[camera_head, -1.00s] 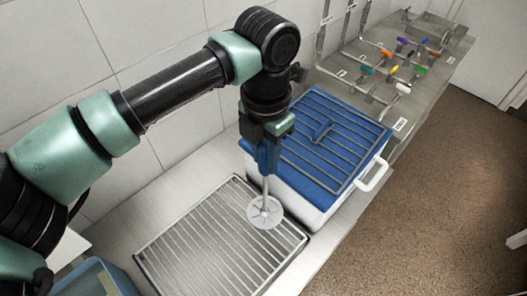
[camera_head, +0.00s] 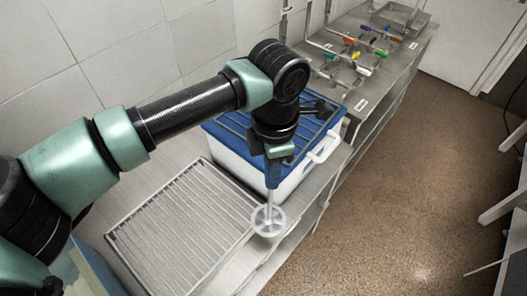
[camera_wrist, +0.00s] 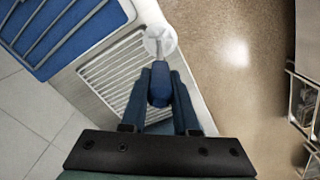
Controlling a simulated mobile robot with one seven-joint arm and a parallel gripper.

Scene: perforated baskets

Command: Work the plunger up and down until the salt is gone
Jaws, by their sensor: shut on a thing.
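The plunger has a blue handle (camera_wrist: 160,86), a thin pale rod and a white spoked disc (camera_head: 268,220) at its lower end. My gripper (camera_head: 272,172) is shut on the handle, and the rod points down. In the wrist view my gripper (camera_wrist: 160,98) has its two fingers on either side of the handle, and the disc (camera_wrist: 160,40) shows beyond it. The disc appears in front of the counter edge, to the right of the wire rack; its height above the counter is hard to tell. No salt is visible.
A slatted metal rack (camera_head: 180,225) lies on the counter. A white box with a blue ribbed lid (camera_head: 228,142) and white handle stands behind the plunger. A blue tub (camera_head: 95,272) is at lower left. Taps with coloured levers (camera_head: 365,50) stand at the back. Brown floor is open at right.

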